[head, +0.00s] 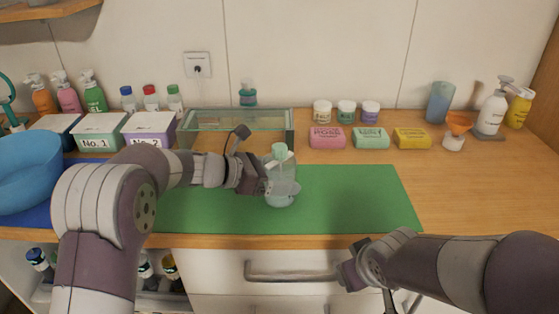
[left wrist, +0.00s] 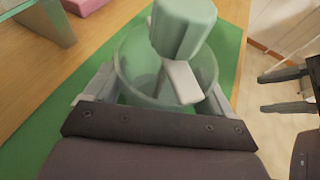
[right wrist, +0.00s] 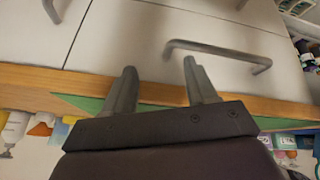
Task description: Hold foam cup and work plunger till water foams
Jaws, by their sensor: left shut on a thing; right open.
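The foam cup (head: 281,188) is a clear, pale vessel standing on the green mat (head: 350,200) in the head view. Its mint-green plunger knob (head: 279,152) sticks up from the top. My left gripper (head: 266,188) is shut on the cup from its left side. In the left wrist view the cup's round rim (left wrist: 128,60) sits between the two fingers, with the plunger knob (left wrist: 183,28) above it. My right gripper (right wrist: 160,85) is open and empty. In the head view it is low, in front of the counter edge, near a drawer handle. The water level inside the cup is unclear.
A glass tank (head: 236,122) stands behind the cup. Pink, mint and yellow soap boxes (head: 370,138) and small jars (head: 346,111) line the back. A blue bowl (head: 25,170) is at far left. A drawer handle (head: 292,277) juts out below. The mat's right half is clear.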

